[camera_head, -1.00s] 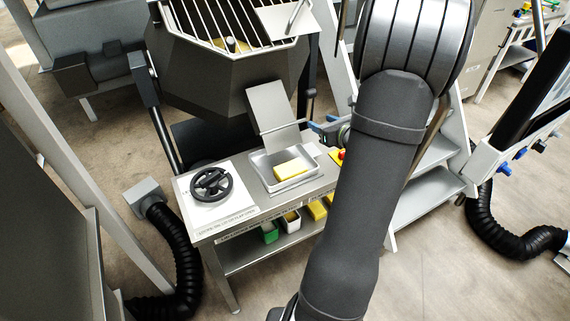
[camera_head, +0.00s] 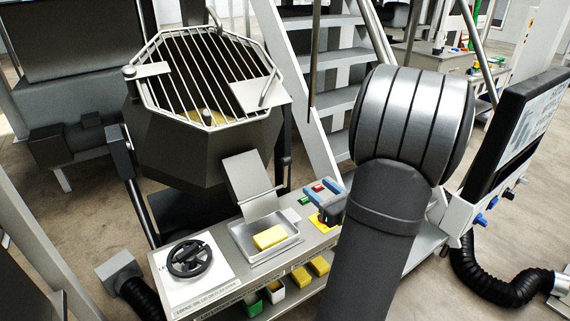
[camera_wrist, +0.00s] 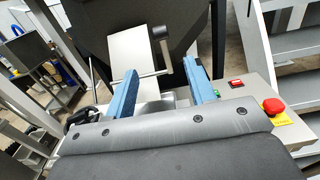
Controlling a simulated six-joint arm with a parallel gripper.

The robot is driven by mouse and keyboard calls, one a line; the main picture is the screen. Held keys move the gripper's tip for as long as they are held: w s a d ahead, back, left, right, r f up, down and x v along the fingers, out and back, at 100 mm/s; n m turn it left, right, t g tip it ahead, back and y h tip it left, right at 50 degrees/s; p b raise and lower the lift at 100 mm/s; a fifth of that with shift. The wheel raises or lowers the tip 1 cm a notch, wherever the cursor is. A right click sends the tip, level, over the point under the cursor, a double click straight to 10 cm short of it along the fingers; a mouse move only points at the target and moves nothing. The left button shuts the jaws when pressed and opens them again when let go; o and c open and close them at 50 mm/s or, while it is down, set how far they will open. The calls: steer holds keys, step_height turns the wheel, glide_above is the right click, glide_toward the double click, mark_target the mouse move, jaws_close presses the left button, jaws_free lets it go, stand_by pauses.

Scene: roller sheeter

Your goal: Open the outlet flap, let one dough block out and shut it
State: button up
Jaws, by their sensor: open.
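The outlet flap (camera_head: 247,178) is a pale grey plate hanging tilted under the dark hopper (camera_head: 200,135), with a thin bar across its lower part. It also shows in the wrist view (camera_wrist: 133,52), ahead of my fingers. A yellow dough block (camera_head: 270,237) lies in the shallow metal tray (camera_head: 243,236) below the flap. My gripper (camera_wrist: 161,88) has its two blue fingers apart with nothing held between them. In the head view my gripper (camera_head: 330,195) is to the right of the flap and tray, partly hidden by my arm. Whether a finger touches the bar is unclear.
A black handwheel (camera_head: 189,258) stands on the table left of the tray. A red emergency stop (camera_wrist: 273,106) on a yellow plate is at the right. Yellow blocks (camera_head: 301,276) and small bins (camera_head: 274,290) are on the lower shelf. A dark-knobbed lever (camera_wrist: 160,34) stands near the flap.

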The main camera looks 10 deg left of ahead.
mark_target(288, 163)
steer(key=x, duration=1.6)
steer(key=shift+w+a+f, duration=0.1)
steer(key=shift+w+a, duration=0.15)
jaws_close()
